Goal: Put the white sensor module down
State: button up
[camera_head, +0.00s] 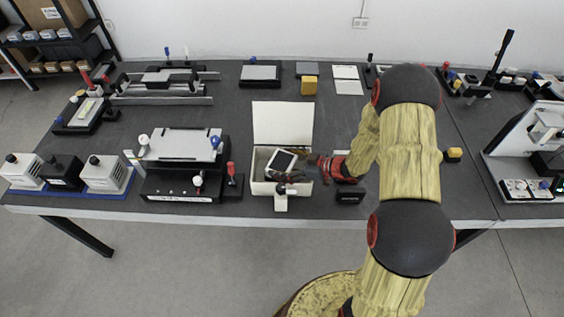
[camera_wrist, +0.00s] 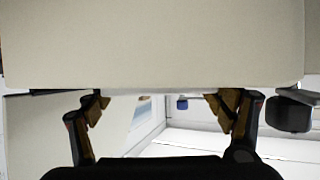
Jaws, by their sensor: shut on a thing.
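The white sensor module (camera_head: 281,161), with a dark face, is held tilted at the open white box (camera_head: 259,163). In the head view I cannot tell how far it is inside the box or whether it touches it. My gripper (camera_head: 299,171) reaches in from the right and is shut on the module. In the wrist view a large pale surface, seemingly the module (camera_wrist: 150,45), fills the top, and the fingers of my gripper (camera_wrist: 162,103) meet its lower edge. The box's raised lid (camera_head: 283,122) stands behind it.
A black fixture with a grey plate (camera_head: 180,145) and a red-handled clamp (camera_head: 231,175) stand left of the box. A yellow block (camera_head: 308,85) is behind the lid. White and black modules (camera_head: 103,174) stand far left. Dark tabletop is free (camera_head: 235,110) left of the lid.

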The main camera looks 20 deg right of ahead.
jog(key=o, duration=1.3)
